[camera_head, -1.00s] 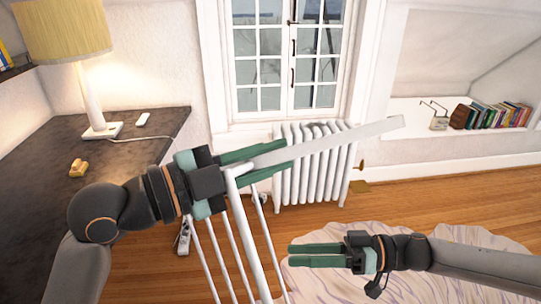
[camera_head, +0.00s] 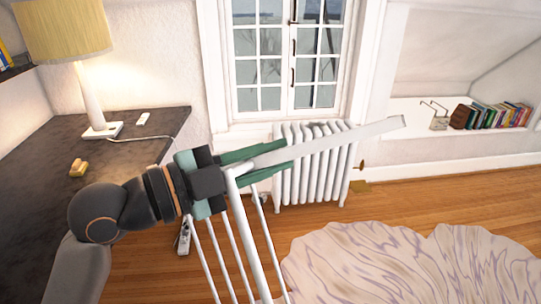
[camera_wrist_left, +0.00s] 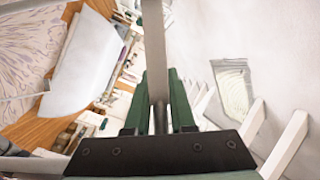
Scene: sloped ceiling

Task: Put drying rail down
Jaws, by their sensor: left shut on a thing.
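The drying rail (camera_head: 340,137) is a white frame with one long bar reaching right, in front of the radiator, and several thin bars hanging down below. My left gripper (camera_head: 270,156) has its green fingers shut around the rail near the top of its thicker post, holding it up. In the left wrist view the rail's bar (camera_wrist_left: 154,50) runs up between the fingers of my left gripper (camera_wrist_left: 158,88). The rail's lower ends are cut off by the bottom edge of the head view. My right gripper is out of view.
A dark desk (camera_head: 60,210) with a lit lamp (camera_head: 90,85), a yellow object (camera_head: 79,168) and a white device (camera_head: 143,119) is at left. A white radiator (camera_head: 318,185) stands under the window. A pale rug (camera_head: 400,265) covers the floor at right; wood floor (camera_head: 430,195) lies bare behind it.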

